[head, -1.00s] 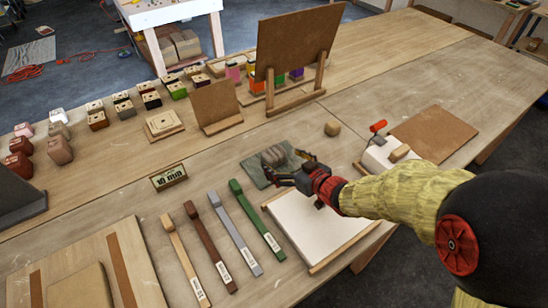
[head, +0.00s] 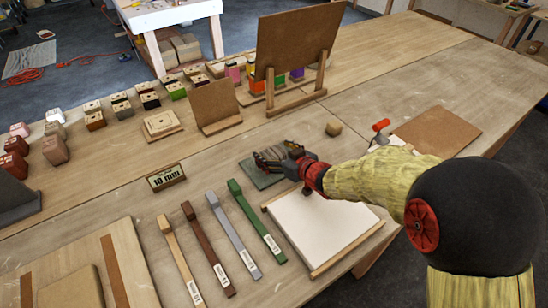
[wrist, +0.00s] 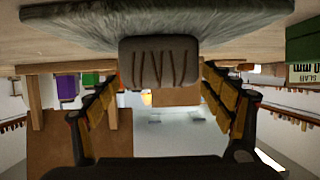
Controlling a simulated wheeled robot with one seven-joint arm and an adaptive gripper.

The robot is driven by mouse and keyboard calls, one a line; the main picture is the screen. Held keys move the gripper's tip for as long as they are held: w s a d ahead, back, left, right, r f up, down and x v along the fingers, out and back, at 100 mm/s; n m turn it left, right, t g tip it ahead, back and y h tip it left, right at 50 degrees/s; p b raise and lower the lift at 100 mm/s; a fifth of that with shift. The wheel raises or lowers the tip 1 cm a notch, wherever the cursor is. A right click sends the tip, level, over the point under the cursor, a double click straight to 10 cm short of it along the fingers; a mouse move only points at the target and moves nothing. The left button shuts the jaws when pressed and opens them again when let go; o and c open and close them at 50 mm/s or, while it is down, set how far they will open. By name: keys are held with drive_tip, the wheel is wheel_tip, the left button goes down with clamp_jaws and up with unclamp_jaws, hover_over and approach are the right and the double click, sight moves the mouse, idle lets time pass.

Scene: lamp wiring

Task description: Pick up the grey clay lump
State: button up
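The grey clay lump (wrist: 159,62), a rounded block with several dark grooves on its face, rests on a dark grey-green slab (wrist: 150,22) in the wrist view, which is upside down. In the head view the slab (head: 256,178) lies on the table, and my gripper covers most or all of the lump. My gripper (head: 266,160) is low over the slab. In the wrist view my gripper (wrist: 160,80) is open, with one finger on each side of the lump. I cannot tell whether either finger touches it.
A white board with wooden side strips (head: 318,225) lies below my forearm. Several coloured sticks (head: 258,222) lie to the left. A "10 mm" sign (head: 166,178), a small wooden block (head: 333,128) and an upright brown panel (head: 298,45) stand around the slab.

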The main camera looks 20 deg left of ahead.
drive_tip(key=c, duration=1.5)
drive_tip(key=shift+r, duration=0.1)
drive_tip(key=shift+c, duration=0.2)
